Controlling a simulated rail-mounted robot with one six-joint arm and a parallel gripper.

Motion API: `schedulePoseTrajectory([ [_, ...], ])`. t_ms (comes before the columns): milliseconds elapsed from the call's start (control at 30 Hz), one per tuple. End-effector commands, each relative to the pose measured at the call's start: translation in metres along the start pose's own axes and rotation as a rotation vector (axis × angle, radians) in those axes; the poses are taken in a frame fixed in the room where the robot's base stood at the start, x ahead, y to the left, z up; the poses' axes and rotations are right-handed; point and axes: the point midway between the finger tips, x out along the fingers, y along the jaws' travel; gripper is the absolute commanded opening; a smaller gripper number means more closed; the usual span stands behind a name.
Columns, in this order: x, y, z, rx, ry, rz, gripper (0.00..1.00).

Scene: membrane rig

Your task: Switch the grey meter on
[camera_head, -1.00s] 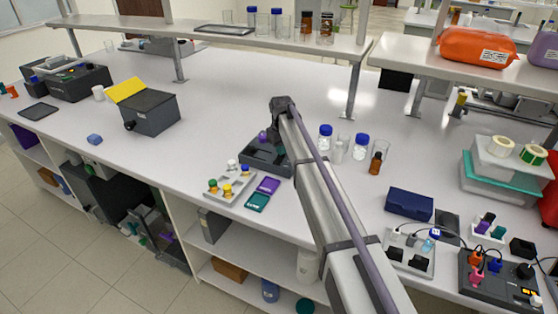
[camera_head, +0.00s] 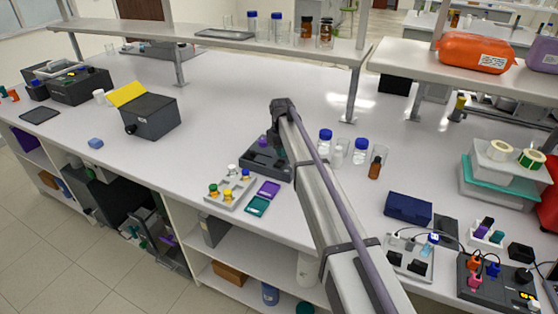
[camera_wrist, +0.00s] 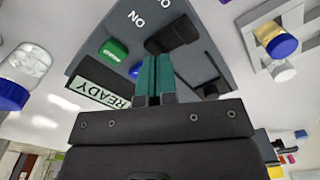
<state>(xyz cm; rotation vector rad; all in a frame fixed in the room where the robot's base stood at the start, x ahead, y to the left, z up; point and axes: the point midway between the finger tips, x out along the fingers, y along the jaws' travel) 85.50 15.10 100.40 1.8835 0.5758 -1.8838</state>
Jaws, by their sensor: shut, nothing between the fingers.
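The grey meter (camera_head: 262,165) is a dark grey unit on the bench, partly hidden by my arm in the head view. In the wrist view its panel (camera_wrist: 200,62) shows a pale display (camera_wrist: 98,84) reading "READY", a green button (camera_wrist: 113,50), and a black switch-like part (camera_wrist: 172,34) near an "ON" label (camera_wrist: 138,18). My gripper (camera_wrist: 155,60) has teal fingers, shut together and empty. The fingertips are at the near end of the black part; I cannot tell whether they touch it.
A tray with coloured vials (camera_head: 230,190) and purple and teal pieces (camera_head: 268,189) lie in front of the meter. Blue-capped bottles (camera_head: 325,142) and a brown bottle (camera_head: 375,167) stand to its right. The bench to the left is mostly clear.

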Motion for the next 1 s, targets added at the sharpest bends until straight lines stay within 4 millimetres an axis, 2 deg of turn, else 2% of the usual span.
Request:
schedulePoseTrajectory([
  [33,-0.012,0.0,0.0,0.0,0.0,0.0,0.0],
  [400,-0.049,0.0,0.0,0.0,0.0,0.0,0.0],
  [900,-0.049,0.0,0.0,0.021,0.0,0.0,0.0],
  [933,-0.049,-0.001,0.002,0.05,0.0,0.0,0.0],
  [967,-0.049,-0.006,0.014,0.087,0.0,0.0,0.0],
  [1000,-0.049,-0.015,0.036,0.122,-0.001,0.0,0.0],
])
